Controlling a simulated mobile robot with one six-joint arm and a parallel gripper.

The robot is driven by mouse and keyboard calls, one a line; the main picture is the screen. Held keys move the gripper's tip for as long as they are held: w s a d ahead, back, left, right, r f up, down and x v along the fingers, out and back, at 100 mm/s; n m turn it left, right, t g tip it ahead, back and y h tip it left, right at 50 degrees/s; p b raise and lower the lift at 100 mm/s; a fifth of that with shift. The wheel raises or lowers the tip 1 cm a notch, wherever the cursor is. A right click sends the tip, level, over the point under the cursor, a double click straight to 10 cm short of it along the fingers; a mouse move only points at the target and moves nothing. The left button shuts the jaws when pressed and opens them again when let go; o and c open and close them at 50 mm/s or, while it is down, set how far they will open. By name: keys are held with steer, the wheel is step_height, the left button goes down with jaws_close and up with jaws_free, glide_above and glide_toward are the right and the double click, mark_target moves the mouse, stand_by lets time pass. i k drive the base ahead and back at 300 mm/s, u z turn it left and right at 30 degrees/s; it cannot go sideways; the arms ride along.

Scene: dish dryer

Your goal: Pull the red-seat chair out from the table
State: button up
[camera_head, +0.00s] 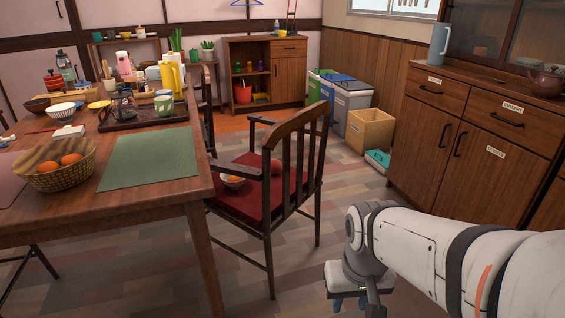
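The red-seat chair (298,176) is dark wood with a slatted back and armrests. It stands at the right side of the wooden table (120,202), with its back away from the table. Its red seat (243,204) reaches the table's edge, and the table partly hides its front. A small bowl with orange contents (233,181) and a round reddish thing (276,167) show at the seat, seen partly between the slats. My gripper (349,302) points down at the bottom of the view, right of the chair and apart from it. Its fingertips are unclear, and I see nothing held.
Cabinets (420,135) line the right side. Bins (350,100), a wooden box (370,130) and a teal tray (378,160) stand behind the chair. A second dark chair (203,100) is farther along the table. Patterned floor (345,185) is free between chair and cabinets.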

mark_target(266, 200)
steer(key=z, duration=0.1)
steer(key=i, duration=0.95)
steer(key=u, duration=0.05)
